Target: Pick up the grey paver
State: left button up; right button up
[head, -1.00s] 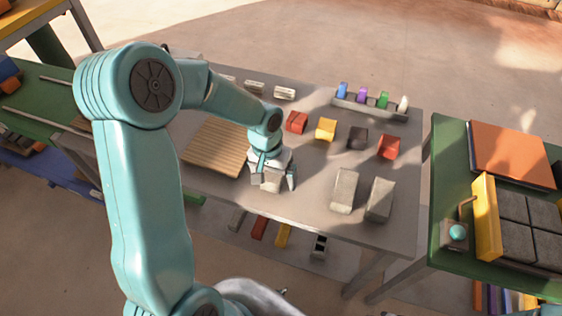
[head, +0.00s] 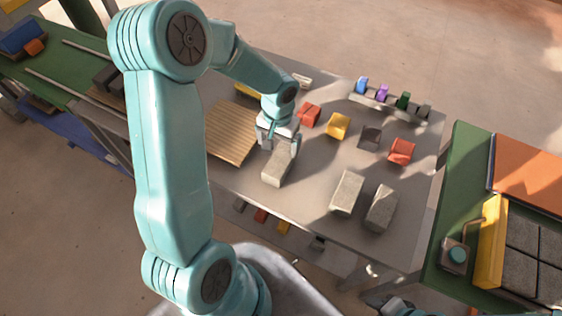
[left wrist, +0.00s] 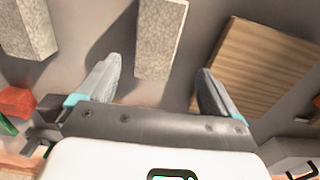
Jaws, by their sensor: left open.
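A grey paver (head: 277,168) lies on the grey table beside the wooden slatted board. My left gripper (head: 283,149) is open at the paver's far end in the head view. In the left wrist view the paver (left wrist: 160,38) lies ahead, its near end roughly between the two open fingertips of my left gripper (left wrist: 160,70). I see no finger closed on it. Two similar grey blocks (head: 347,192) (head: 381,208) lie to the right on the table. A teal and dark part of mine at the bottom edge may be my right gripper (head: 397,306); its jaws cannot be made out.
The wooden board (head: 229,133) lies left of the paver. Red (head: 309,114), yellow (head: 338,125) and orange (head: 402,150) blocks lie behind. A rack (head: 395,103) holds small coloured pieces. A green table (head: 452,210) at right bears a yellow-edged block assembly.

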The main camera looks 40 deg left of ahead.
aim_at(280, 160)
pick_arm(q)
notch_tip(280, 160, down, 4)
jog(key=shift+r, duration=0.2)
jog(key=f, duration=0.3)
jog(key=d+f, duration=0.1)
jog(key=shift+s+f, duration=0.2)
jog(key=shift+s, duration=0.15)
jog(key=shift+w+f, duration=0.1)
jog(key=shift+f, duration=0.35)
jog(key=shift+r, duration=0.1)
jog(key=c, duration=1.5)
grip_shut()
jog(key=shift+r, duration=0.15)
